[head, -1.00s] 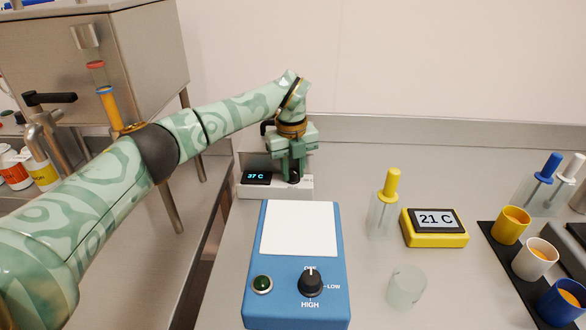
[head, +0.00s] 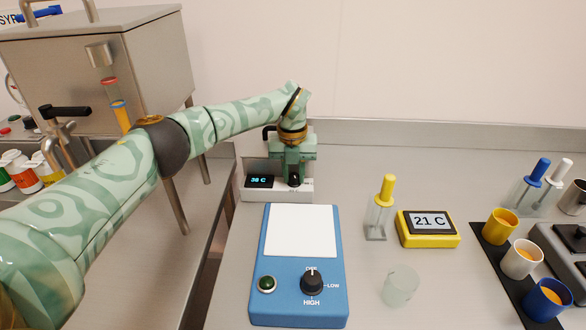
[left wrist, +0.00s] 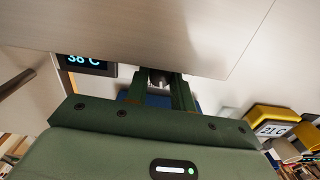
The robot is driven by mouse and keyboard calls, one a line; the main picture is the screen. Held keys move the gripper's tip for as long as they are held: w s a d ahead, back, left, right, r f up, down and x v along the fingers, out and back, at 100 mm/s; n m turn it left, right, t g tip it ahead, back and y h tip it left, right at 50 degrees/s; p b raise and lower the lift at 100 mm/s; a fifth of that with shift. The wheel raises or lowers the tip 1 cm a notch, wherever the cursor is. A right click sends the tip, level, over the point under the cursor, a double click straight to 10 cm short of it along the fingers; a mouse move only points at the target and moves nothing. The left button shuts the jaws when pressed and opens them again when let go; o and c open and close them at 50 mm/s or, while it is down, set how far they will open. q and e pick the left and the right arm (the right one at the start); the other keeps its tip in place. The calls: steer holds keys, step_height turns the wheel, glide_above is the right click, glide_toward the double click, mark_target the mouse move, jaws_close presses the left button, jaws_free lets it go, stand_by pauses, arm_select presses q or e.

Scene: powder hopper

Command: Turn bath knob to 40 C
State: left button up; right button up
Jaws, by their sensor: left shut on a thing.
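The bath (head: 262,195) is a pale box at the back left of the bench. Its small black display (head: 260,181) reads what looks like 38 C; the display also shows in the left wrist view (left wrist: 86,64). The black bath knob (head: 294,181) sits to the right of the display on the front panel. My left gripper (head: 293,174) reaches in from above and is shut on the knob. In the left wrist view the knob (left wrist: 160,77) is between the two fingers, partly hidden. My right gripper is not in view.
A blue device (head: 299,265) with a white plate stands in front of the bath. To its right are a glass beaker (head: 400,287), a yellow thermometer (head: 428,229) reading 21 C, a yellow-handled tool in a holder (head: 380,210) and several cups. A steel hopper (head: 100,70) stands at left.

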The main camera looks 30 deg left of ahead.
mark_target(292, 175)
arm_select(q)
steer(key=shift+r+m+p, duration=0.1)
steer(key=shift+m+p, duration=0.25)
steer(key=shift+m, duration=0.85)
steer(key=o, duration=1)
step_height(292, 175, up, 16)
steer(key=p, duration=0.3)
steer(key=shift+a, duration=0.25)
steer(key=shift+r, duration=0.15)
